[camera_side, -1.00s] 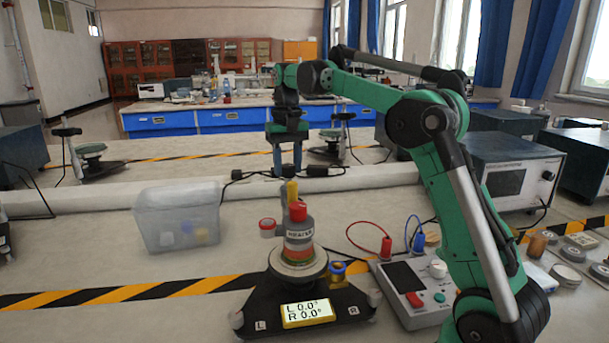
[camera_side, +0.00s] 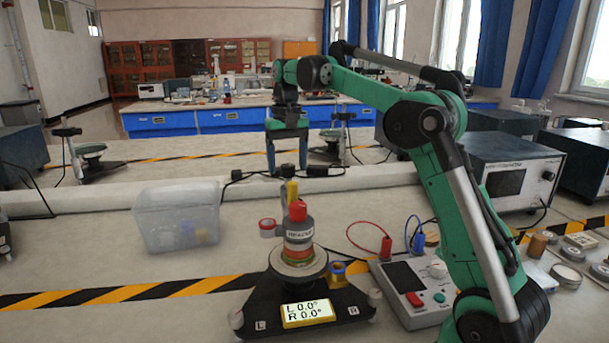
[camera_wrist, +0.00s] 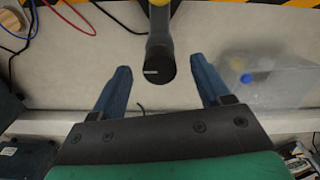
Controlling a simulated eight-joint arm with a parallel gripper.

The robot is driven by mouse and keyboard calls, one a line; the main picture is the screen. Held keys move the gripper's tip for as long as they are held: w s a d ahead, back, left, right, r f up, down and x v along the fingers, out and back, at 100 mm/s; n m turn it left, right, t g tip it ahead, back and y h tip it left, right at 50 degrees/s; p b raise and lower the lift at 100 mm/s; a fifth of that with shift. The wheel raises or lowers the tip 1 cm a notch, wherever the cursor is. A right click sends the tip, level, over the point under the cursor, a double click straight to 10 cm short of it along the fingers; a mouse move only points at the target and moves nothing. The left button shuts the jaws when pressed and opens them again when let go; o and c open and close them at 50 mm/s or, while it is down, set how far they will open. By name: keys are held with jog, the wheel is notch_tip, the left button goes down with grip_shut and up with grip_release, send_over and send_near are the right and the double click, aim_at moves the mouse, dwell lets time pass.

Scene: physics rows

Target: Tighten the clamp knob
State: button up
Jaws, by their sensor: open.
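My gripper (camera_side: 287,168) hangs fingers down, open and empty, above and behind the stacked apparatus (camera_side: 298,240). In the wrist view, a dark round knob-like end (camera_wrist: 160,69) with a short white mark lies between the two blue fingers, with gaps on both sides. I take it to be the clamp knob; a yellow part (camera_wrist: 160,3) shows beyond it. In the side view, a yellow post (camera_side: 292,190) and a red cap (camera_side: 298,210) top the stack, below the fingertips. The stack stands on a black base whose display (camera_side: 307,313) reads L 0.0°, R 0.0°.
A clear plastic bin (camera_side: 177,215) stands to the left. A control box (camera_side: 412,290) with red and blue leads sits to the right of the base. A red roll (camera_side: 267,227) lies behind the stack. A cable with black blocks (camera_side: 290,172) runs along a pale ledge behind.

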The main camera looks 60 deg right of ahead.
aim_at(284, 166)
notch_tip(284, 166, up, 4)
jog(key=shift+w+f, duration=0.1)
jog(key=shift+f, duration=0.05)
jog(key=shift+r, duration=0.65)
jog(key=shift+a+r, duration=0.25)
jog(key=shift+a, duration=0.2)
jog(key=s+a+f+n+t, duration=0.7)
jog(key=s+a+f, duration=0.5)
jog(key=a, duration=0.3)
jog(key=shift+s+a+f, duration=0.2)
jog(key=shift+a+f, duration=0.15)
jog(key=shift+f, duration=0.05)
